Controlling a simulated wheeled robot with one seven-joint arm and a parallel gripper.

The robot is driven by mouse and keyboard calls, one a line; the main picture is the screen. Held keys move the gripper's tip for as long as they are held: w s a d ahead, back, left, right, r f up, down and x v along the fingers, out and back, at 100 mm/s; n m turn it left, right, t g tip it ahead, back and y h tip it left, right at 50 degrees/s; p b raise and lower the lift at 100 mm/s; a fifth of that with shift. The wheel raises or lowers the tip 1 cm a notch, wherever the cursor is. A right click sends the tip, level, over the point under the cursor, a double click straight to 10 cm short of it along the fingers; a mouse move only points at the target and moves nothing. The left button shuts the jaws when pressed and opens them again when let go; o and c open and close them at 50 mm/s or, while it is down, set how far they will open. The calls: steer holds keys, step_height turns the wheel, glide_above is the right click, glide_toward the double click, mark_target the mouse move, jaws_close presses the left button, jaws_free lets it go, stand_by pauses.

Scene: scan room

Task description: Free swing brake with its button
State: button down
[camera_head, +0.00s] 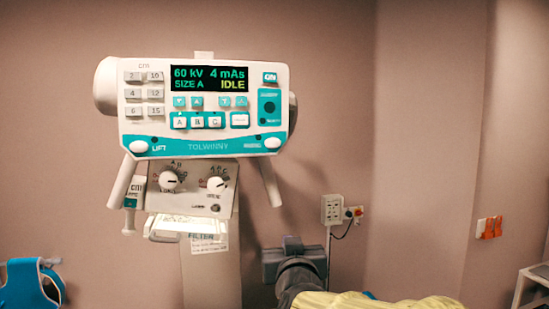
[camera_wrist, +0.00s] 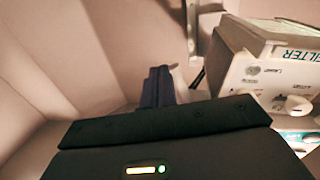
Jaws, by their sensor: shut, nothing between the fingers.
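The white and teal tube head (camera_head: 205,105) hangs on a column, its panel facing me. The screen (camera_head: 209,78) reads 60 kV, 4 mAs, SIZE A, IDLE. A white oval button (camera_head: 138,146) at the panel's lower left is marked LIFT. A matching oval button (camera_head: 272,143) sits at the lower right; the small lettering beside it is too blurred to read. My gripper (camera_head: 293,243) is below and right of the panel, apart from it.
Two handles (camera_head: 270,183) slope down from the head's sides. Two knobs (camera_head: 218,184) and a filter tray (camera_head: 186,228) sit under the panel. A wall socket (camera_head: 333,209) is behind my gripper. A blue chair-like thing (camera_head: 24,285) is at lower left. Open space lies right of the head.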

mark_target(273, 143)
steer(key=s+r+m+t+h, duration=0.2)
steer(key=s+r+m+h, duration=0.1)
steer(key=r, duration=0.6)
steer(key=s+r+m+t+h, duration=0.2)
steer(key=s+r+m+h, duration=0.2)
steer(key=r+h, duration=0.3)
step_height(273, 143, up, 3)
steer(key=shift+s+a+r+m+b, duration=0.15)
steer(key=shift+s+a+m+b, duration=0.15)
steer(key=shift+m, duration=0.5)
steer(key=shift+w+a+p, duration=0.4)
steer(key=shift+w+p, duration=0.1)
steer(key=shift+w, duration=0.9)
steer(key=shift+w+a+p, duration=0.4)
steer(key=shift+w+p, duration=0.1)
steer(key=shift+w, duration=0.95)
steer(key=shift+w+a+p, duration=0.4)
steer(key=shift+w+p, duration=0.1)
steer(key=shift+w, duration=0.9)
steer(key=shift+w, duration=0.15)
steer(key=shift+w+a, duration=0.15)
steer(key=shift+w, duration=0.1)
